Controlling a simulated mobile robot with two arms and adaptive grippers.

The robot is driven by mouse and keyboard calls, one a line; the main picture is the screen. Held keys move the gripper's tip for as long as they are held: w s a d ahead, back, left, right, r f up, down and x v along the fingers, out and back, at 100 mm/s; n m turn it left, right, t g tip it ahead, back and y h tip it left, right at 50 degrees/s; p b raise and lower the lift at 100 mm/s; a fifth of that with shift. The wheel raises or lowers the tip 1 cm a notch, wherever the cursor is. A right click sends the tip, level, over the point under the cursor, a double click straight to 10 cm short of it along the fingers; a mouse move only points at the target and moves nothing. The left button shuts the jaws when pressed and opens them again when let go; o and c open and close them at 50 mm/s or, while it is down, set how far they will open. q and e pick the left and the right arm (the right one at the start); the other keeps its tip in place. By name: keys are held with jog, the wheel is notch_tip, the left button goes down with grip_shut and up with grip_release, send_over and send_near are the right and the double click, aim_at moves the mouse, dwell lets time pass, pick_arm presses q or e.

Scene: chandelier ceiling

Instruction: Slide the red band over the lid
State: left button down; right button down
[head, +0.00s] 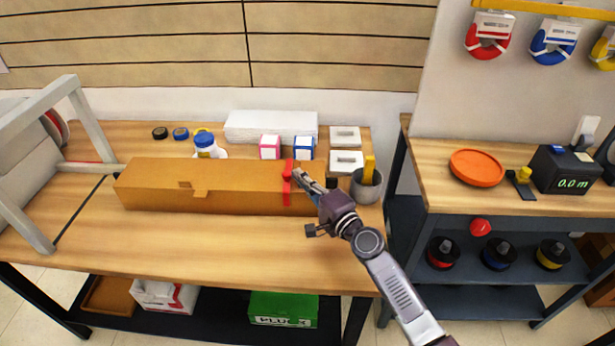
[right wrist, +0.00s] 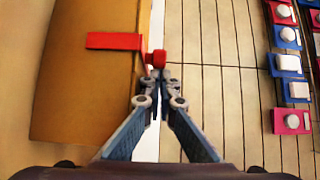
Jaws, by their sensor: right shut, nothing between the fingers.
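A long orange-brown box (head: 235,200) lies on the wooden bench, its lid (head: 215,172) closed with a small tab at the front. The red band (head: 287,194) crosses it near its right end and carries a round red knob. In the right wrist view the band (right wrist: 113,41) lies flat on the brown surface and its knob (right wrist: 157,58) is at the box edge. My right gripper (head: 299,173) is shut and empty, its fingertips (right wrist: 159,70) right at the knob; whether they touch it I cannot tell. My left gripper is not in view.
Behind the box stand a blue-lidded jar (head: 206,145), pink and blue small boxes (head: 270,147) and a white stack (head: 270,125). A grey cup (head: 367,187) stands close right of the gripper. A pale frame (head: 92,115) stands at left. The bench front is clear.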

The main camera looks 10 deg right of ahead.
jog(key=v, duration=1.2)
dwell(0.4)
